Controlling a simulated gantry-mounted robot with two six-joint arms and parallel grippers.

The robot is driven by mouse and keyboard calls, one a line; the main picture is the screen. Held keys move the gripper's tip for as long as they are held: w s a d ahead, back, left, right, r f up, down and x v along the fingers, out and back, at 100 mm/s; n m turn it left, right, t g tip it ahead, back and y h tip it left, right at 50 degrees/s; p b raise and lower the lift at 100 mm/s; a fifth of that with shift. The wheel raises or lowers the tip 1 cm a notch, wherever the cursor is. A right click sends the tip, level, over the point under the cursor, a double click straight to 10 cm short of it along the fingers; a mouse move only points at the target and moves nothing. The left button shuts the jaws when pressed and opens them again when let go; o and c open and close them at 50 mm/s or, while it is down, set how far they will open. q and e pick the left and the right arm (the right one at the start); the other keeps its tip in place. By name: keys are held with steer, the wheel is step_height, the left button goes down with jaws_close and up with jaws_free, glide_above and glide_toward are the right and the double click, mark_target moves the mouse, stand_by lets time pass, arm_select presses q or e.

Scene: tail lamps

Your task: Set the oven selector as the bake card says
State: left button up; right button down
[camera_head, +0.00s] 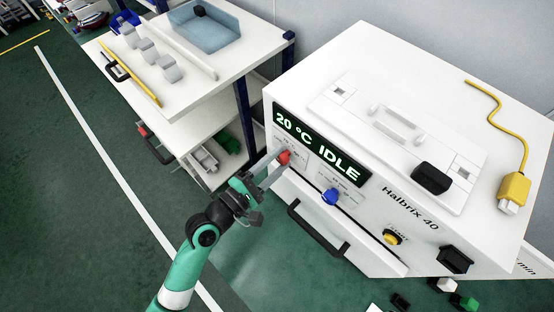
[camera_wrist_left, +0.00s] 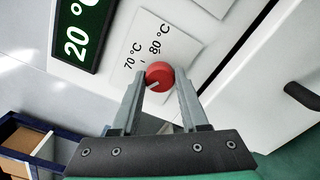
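The white oven (camera_head: 345,200) stands at the right with its display (camera_head: 318,147) reading "20 °C IDLE". The red selector knob (camera_head: 283,157) sits below the display's left end. In the left wrist view the knob (camera_wrist_left: 160,75) has a pale mark at its lower left; labels "70 °C" and "80 °C" (camera_wrist_left: 146,47) are printed beside it. My left gripper (camera_head: 272,168) has one finger on each side of the knob, seemingly touching it. A blue knob (camera_head: 330,196) and a yellow button (camera_head: 392,238) are farther right. I cannot make out a bake card. My right gripper is out of view.
A dark door handle (camera_head: 318,232) juts out below the knobs. A yellow cable with a plug (camera_head: 514,190) and a black block (camera_head: 432,178) lie on the oven. A white cart (camera_head: 190,95) with a blue tray (camera_head: 205,28) stands at the left.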

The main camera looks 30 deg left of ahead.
arm_select(q)
jaws_close()
steer(key=shift+m, duration=0.3)
steer(key=m+b, duration=0.1)
steer(key=m, duration=0.3)
steer(key=shift+m, duration=0.3)
steer(key=m+b, duration=0.1)
steer(key=m, duration=0.4)
steer(key=shift+f, duration=0.1)
steer(key=m+b, duration=0.1)
steer(key=m, duration=0.3)
steer(key=shift+b, duration=0.35)
steer(key=m+b, duration=0.1)
steer(key=m, duration=0.2)
steer(key=shift+m, duration=0.4)
steer(key=m+b, duration=0.2)
steer(key=m, duration=0.4)
